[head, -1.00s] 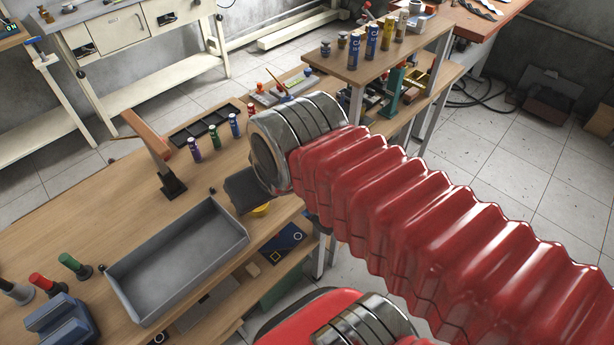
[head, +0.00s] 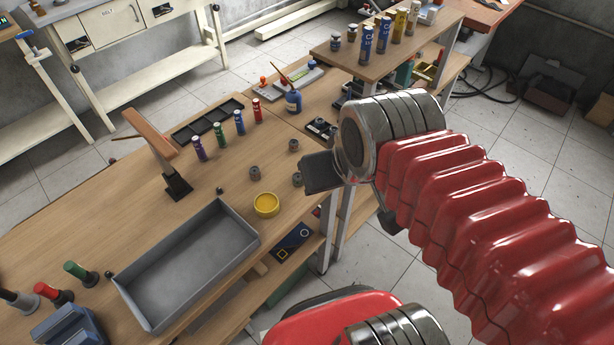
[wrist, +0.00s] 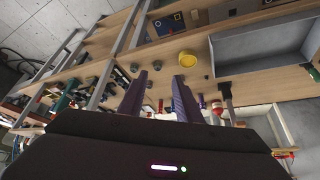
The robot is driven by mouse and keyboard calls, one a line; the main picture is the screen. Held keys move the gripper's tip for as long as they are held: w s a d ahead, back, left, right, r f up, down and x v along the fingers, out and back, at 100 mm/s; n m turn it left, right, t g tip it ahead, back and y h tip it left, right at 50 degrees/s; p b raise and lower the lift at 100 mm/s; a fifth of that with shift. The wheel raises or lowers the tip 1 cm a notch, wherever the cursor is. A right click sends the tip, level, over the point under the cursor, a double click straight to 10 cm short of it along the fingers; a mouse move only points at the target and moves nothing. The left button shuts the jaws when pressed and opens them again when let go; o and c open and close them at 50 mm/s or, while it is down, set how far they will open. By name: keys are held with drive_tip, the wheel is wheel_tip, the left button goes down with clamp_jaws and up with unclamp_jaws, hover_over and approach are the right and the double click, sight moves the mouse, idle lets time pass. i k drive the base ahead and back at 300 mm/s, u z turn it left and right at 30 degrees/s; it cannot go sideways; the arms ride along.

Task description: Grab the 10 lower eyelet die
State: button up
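Several small dark grey cylindrical dies stand on the wooden bench in the head view: one die (head: 255,173) left of my arm, a second die (head: 294,145) farther back, and a third die (head: 297,179) close beside my gripper (head: 322,172). I cannot read any markings, so which is the 10 lower eyelet die cannot be told. In the wrist view my gripper (wrist: 160,76) shows two parted fingers with nothing between their tips. A small die (wrist: 156,65) appears just beyond the gap, another die (wrist: 134,67) near the left fingertip.
A yellow round dish (head: 266,205) stands beside the grey open tray (head: 250,240). Coloured bottles (head: 220,140), a black compartment tray (head: 205,120), a blue bottle (head: 293,102) and an upright post with a wooden arm (head: 178,187) stand around. The bench edge lies below my gripper.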

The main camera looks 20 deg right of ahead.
sight(297, 178)
drive_tip(key=u, duration=0.25)
drive_tip(key=k, duration=0.8)
drive_tip(key=u, duration=0.65)
drive_tip(key=k, duration=0.55)
drive_tip(key=u, duration=0.05)
drive_tip(key=i, duration=0.95)
drive_tip(key=u, duration=0.05)
